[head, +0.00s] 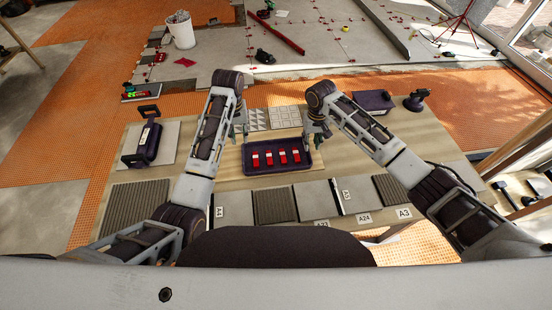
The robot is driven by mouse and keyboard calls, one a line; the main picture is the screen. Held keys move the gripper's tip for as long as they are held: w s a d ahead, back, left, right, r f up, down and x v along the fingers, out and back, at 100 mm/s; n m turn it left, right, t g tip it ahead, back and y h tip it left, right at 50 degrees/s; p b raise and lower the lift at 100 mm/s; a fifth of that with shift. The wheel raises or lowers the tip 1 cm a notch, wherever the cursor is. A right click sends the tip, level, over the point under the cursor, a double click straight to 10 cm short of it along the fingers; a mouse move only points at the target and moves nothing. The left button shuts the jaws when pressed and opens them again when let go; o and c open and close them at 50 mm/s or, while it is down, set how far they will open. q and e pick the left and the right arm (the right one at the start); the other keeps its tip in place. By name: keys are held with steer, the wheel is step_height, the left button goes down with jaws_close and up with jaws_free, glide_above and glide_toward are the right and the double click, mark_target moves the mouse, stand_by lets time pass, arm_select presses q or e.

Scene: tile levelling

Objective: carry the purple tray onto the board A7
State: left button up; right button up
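The purple tray (284,171) sits at the middle of the table on a pale wooden base, with several red-and-white pieces (269,157) in it. My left gripper (241,132) is by the tray's back left corner, and my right gripper (313,138) is by its back right corner. Both point down. Whether their fingers are open, or touch the tray, is too small to tell. I cannot pick out board A7 for certain. A row of boards lies along the near edge; one small tilted label (347,195) there is hard to read.
Near-edge boards include a dark ribbed one (274,205) and a plain grey one (317,200), with labels A24 (364,218) and A3 (404,213). A dark handled tool (147,143) stands left. A purple box (373,101) and suction cup (416,100) stand at back right.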

steer(key=shift+r, duration=2.4)
steer(key=shift+f, duration=0.1)
